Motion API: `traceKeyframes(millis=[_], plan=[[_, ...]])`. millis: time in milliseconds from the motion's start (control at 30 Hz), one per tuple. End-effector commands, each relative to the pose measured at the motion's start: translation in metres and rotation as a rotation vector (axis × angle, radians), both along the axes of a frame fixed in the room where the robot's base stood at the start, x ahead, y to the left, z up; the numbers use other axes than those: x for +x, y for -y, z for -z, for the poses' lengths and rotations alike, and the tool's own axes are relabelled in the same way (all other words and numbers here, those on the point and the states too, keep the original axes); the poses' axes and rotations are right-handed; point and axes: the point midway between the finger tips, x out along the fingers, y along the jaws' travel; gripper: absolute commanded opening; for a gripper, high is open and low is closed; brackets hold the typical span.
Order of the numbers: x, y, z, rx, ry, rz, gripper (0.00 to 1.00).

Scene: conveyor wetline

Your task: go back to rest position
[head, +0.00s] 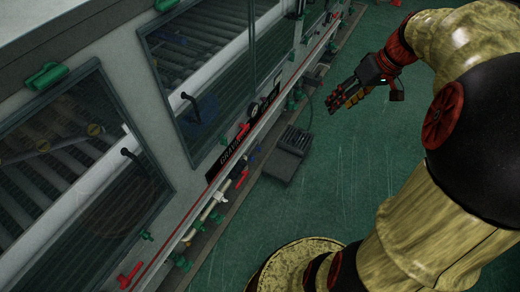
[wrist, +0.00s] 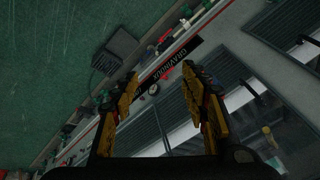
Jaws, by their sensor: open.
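My gripper (head: 338,102) shows at the upper middle of the head view, at the end of my arm, above the green floor and to the right of the machine line. In the wrist view its two yellow and black fingers (wrist: 160,84) stand wide apart with nothing between them. The gripper is open and empty and touches nothing that I can see.
A long grey machine (head: 188,158) with glass doors, handles and a rail of red and green valves (head: 130,275) runs along the left. A dark pedal box (head: 290,146) sits on the floor beside it. The green floor (head: 300,205) is otherwise mostly clear.

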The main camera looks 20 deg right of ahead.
Motion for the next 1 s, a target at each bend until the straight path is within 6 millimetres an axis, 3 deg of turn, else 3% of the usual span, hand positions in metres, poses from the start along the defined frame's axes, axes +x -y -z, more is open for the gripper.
traceKeyframes(millis=[300,467,667,1000], plan=[[0.000,0.000,0.000,0.004,-0.003,0.012,0.45],[0.000,0.006,0.002,0.017,-0.026,0.124,0.45],[-0.029,0.002,0.027,0.020,-0.123,0.338,0.45],[-0.067,-0.078,0.024,-0.103,-0.129,0.443,0.45]])
